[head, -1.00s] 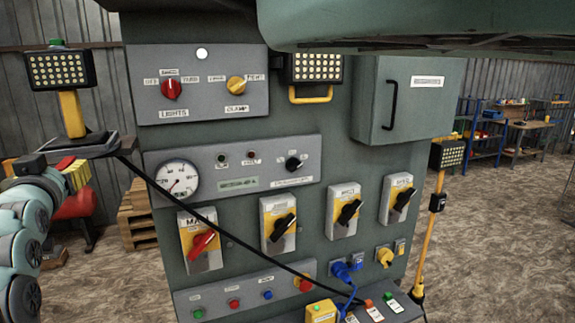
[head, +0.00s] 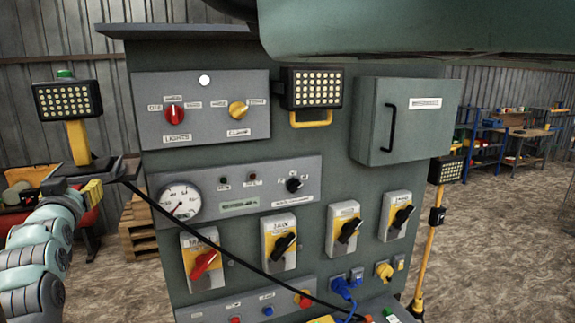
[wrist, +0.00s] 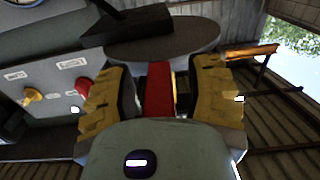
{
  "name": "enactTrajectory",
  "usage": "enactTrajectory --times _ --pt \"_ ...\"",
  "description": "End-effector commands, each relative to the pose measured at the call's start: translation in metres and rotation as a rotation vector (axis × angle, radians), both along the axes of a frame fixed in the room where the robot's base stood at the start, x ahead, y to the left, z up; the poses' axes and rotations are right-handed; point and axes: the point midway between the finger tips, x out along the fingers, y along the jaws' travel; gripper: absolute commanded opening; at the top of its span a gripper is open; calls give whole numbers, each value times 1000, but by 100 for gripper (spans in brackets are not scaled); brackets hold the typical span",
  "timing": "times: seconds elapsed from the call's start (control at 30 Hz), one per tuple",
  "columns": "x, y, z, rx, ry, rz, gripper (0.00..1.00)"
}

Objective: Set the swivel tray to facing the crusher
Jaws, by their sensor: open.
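The swivel tray (head: 129,168) is a dark flat plate at the left side of the grey-green control cabinet. A lamp (head: 68,100) on a yellow stand stands on it. In the wrist view the tray (wrist: 190,38) is a dark rounded disc beyond my fingers. A red bar (wrist: 158,88), seemingly the tray's handle, lies between my two yellow-padded fingers. My gripper (wrist: 158,80) is open around the bar, with dark gaps beside it; contact cannot be told.
The control cabinet (head: 330,190) with knobs and switches stands right beside the tray. A black cable (head: 215,238) runs from the tray across its front. A large green machine part (head: 410,30) overhangs at top right. Wooden pallets (head: 137,230) stand behind.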

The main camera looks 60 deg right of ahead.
Motion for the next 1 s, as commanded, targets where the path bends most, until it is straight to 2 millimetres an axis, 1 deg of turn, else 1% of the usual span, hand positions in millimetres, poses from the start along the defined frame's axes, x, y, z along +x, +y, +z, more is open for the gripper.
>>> enactTrajectory --times 0.07,0.1,0.6,0.67,1.0 --pt "-1 -2 0 0 0 -3 53" --pt "-1 -2 0 0 0 -3 57" --pt "0 0 0 0 0 -1 5" --pt "0 0 0 0 0 -1 0" --pt "0 0 -1 0 0 1 0"
